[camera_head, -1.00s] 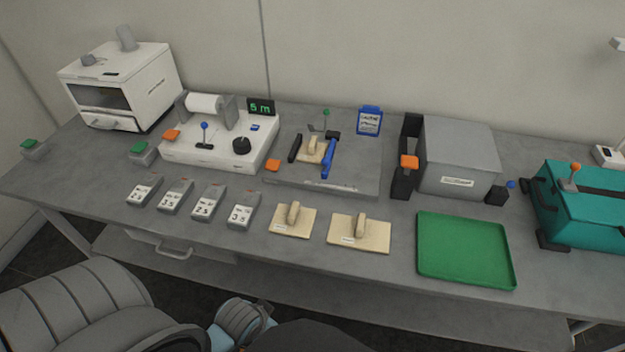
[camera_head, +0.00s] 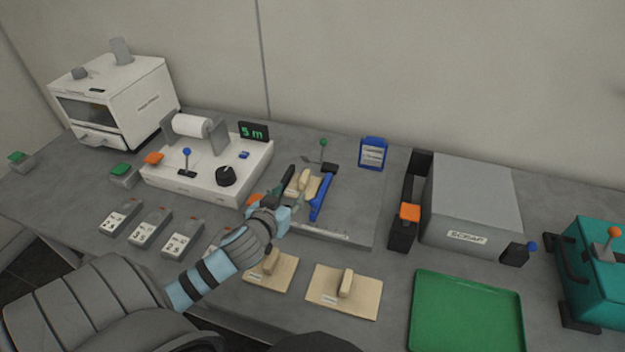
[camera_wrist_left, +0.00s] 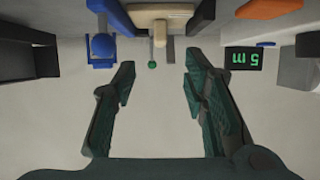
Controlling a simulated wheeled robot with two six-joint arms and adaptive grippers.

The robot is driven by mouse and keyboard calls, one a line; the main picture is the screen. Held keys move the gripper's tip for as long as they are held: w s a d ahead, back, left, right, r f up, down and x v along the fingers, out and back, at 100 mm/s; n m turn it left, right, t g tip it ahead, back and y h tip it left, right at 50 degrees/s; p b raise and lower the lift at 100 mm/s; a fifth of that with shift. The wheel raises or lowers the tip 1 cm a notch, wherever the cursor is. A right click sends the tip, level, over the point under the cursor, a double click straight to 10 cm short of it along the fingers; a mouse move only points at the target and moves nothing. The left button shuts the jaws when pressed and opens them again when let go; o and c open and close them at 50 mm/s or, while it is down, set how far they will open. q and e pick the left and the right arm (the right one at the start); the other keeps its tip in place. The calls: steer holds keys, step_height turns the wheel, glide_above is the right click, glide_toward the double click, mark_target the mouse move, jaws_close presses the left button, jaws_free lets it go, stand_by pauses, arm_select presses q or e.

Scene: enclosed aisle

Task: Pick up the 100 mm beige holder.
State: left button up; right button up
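Three beige holders with upright grips are in the head view. One (camera_head: 305,181) sits on the grey plate station beside a blue lever. Two lie on the front of the table, a left one (camera_head: 274,274) and a wider right one (camera_head: 343,298); their labels are too small to read, so I cannot tell which is 100 mm. My left gripper (camera_head: 291,191) is over the plate station, close to the holder there. In the left wrist view the gripper (camera_wrist_left: 157,76) is open and empty, with a beige holder (camera_wrist_left: 160,12) beyond the fingertips. My right gripper is out of view.
A white machine with a paper roll (camera_head: 205,172) stands left of the gripper. Several grey numbered blocks (camera_head: 150,228) lie in front of it. A green tray (camera_head: 466,310) and a grey scrap box (camera_head: 470,205) are at right.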

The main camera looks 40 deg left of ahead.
mark_target(302, 180)
arm_select(q)
steer(key=b+x, duration=0.1)
steer(key=x, duration=0.3)
steer(key=shift+w+a+f, duration=0.1)
steer(key=shift+w+a, duration=0.05)
steer(key=shift+w, duration=0.05)
steer(key=b+x, duration=0.1)
steer(key=x, duration=0.6)
steer(key=shift+b, duration=0.35)
steer(key=shift+w, duration=0.15)
steer(key=shift+c, duration=0.2)
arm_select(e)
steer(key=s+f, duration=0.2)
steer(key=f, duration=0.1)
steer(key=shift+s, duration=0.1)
arm_select(q)
jaws_close()
